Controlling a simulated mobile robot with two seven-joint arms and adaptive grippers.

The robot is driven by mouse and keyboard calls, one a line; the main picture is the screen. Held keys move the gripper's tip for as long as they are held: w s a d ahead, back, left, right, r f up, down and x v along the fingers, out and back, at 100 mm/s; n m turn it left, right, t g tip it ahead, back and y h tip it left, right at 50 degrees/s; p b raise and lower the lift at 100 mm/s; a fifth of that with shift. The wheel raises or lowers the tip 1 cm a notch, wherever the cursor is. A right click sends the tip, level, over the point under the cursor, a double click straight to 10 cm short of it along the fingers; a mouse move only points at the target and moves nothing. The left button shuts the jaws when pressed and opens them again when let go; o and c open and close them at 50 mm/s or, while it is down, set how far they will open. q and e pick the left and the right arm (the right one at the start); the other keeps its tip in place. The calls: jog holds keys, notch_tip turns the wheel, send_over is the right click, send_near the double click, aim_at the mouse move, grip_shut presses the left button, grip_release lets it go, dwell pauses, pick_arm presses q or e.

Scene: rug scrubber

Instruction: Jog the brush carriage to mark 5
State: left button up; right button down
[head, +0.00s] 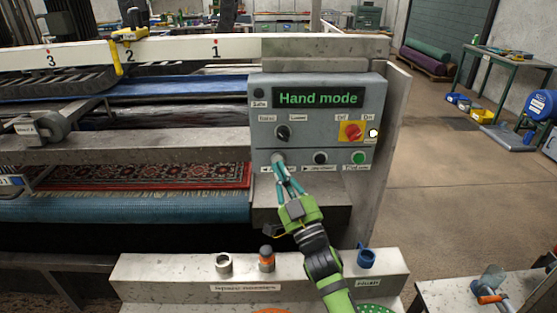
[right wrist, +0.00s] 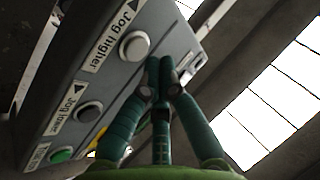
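The grey control panel (head: 262,135) shows "Hand mode" on its green-lettered display (head: 318,98). My right gripper (head: 279,168) is at its lower left button, fingers together and empty. In the right wrist view the closed fingertips (right wrist: 165,72) are beside the pale "Jog higher" button (right wrist: 134,46); I cannot tell whether they touch it. The "Jog lower" button (head: 320,158) is to the right in the head view. A yellow pointer (head: 117,58) hangs on the white numbered beam (head: 180,52), just left of mark 2. Mark 5 is not in view. My left gripper is not in view.
A red-yellow rotary switch (head: 351,131) and a green button (head: 358,158) are on the panel's right. A patterned rug (head: 150,176) lies in the machine. A ledge (head: 160,268) with small holders stands below the panel. Open floor (head: 450,190) is at right.

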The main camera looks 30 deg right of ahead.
jog(key=s, duration=0.1)
jog(key=s+a, duration=0.1)
jog(key=s+a+p, duration=0.1)
jog(key=s, duration=0.1)
jog(key=shift+s, duration=0.1)
dwell(1.2)
